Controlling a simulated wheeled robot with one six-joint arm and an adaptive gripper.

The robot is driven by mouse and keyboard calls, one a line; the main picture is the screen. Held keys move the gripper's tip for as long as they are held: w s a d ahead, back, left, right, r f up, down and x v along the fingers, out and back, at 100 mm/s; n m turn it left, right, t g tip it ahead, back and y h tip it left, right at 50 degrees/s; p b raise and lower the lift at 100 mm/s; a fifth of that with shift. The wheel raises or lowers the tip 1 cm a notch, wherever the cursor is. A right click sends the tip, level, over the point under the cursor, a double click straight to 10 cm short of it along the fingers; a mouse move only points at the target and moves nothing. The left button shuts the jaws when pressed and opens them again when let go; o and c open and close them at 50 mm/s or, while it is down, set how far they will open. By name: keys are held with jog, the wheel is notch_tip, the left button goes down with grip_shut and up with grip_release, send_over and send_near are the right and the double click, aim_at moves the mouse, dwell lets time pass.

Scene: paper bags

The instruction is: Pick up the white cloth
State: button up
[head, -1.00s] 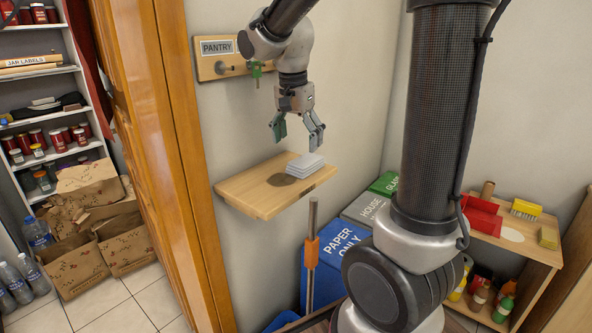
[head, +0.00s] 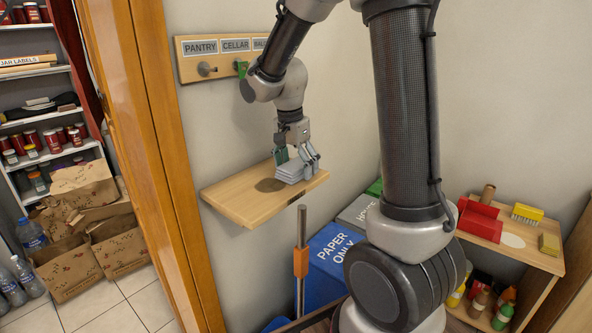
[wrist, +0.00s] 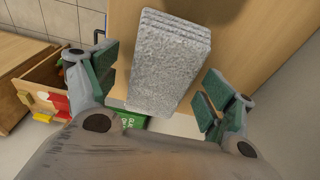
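The white cloth (head: 294,172) is a folded stack lying on a small wooden wall shelf (head: 240,205), right of a dark round mark. In the wrist view the cloth (wrist: 170,58) is a pale, textured, layered block between and beyond the fingers. My gripper (head: 296,156) is just above the cloth in the head view, pointing down. In the wrist view my gripper (wrist: 158,85) is open, its green-padded fingers apart on either side of the cloth, with gaps visible. Nothing is held.
A key rack (head: 222,48) labelled PANTRY and CELLAR is on the wall above, with a green item hanging. Below are a blue PAPER ONLY bin (head: 328,258) and a post with an orange band (head: 301,262). A low shelf (head: 530,250) stands right.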

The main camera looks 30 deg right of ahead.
aim_at(296, 164)
jog(key=c, duration=0.9)
jog(key=shift+c, duration=0.2)
notch_tip(296, 164, up, 10)
jog(key=shift+r, duration=0.1)
